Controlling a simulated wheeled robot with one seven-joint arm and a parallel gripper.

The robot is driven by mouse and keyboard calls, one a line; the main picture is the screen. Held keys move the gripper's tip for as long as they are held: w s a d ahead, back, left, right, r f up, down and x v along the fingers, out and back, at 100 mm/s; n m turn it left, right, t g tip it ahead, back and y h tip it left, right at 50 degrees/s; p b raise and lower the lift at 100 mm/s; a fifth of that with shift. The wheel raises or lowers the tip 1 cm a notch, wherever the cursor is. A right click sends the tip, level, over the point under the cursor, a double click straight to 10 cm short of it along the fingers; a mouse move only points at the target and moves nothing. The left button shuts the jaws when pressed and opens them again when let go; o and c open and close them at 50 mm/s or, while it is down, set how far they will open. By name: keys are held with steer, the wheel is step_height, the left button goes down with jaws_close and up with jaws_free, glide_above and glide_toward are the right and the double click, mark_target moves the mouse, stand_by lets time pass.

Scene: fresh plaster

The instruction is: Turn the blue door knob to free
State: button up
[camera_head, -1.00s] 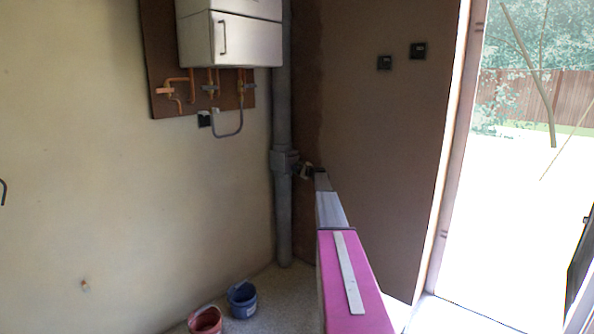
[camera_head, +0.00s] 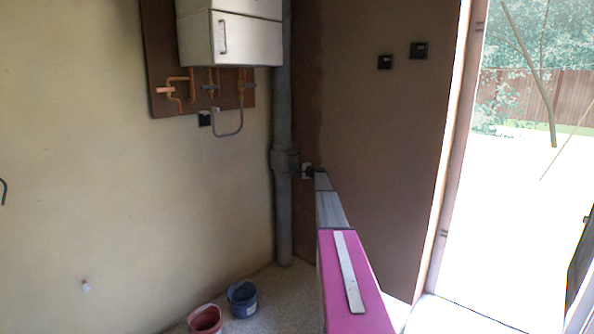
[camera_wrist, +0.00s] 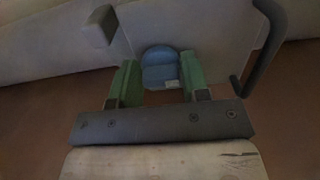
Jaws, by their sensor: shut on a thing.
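The blue knob (camera_wrist: 160,66) shows in the wrist view, rounded and with a small pale mark low on its face. It sits against a pale grey plate (camera_wrist: 207,28). My gripper (camera_wrist: 158,84) has green fingers, one on each side of the knob, and is shut on it. In the head view the far end of my arm is small and dark near the grey pipe, and the knob cannot be made out there. Which way the knob is turned is not clear.
In the wrist view a dark bar handle (camera_wrist: 266,48) stands close right of the knob, and a grey block (camera_wrist: 101,25) is at upper left. In the head view a grey vertical pipe (camera_head: 283,220) stands in the corner. Two buckets, red (camera_head: 205,319) and blue (camera_head: 242,299), are on the floor.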

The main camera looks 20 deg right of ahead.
steer(key=shift+s, duration=0.1)
stand_by(0.4)
steer(key=o, duration=0.8)
steer(key=shift+o, duration=0.2)
steer(key=v, duration=1)
steer(key=shift+s+d, duration=0.2)
steer(key=shift+s, duration=0.15)
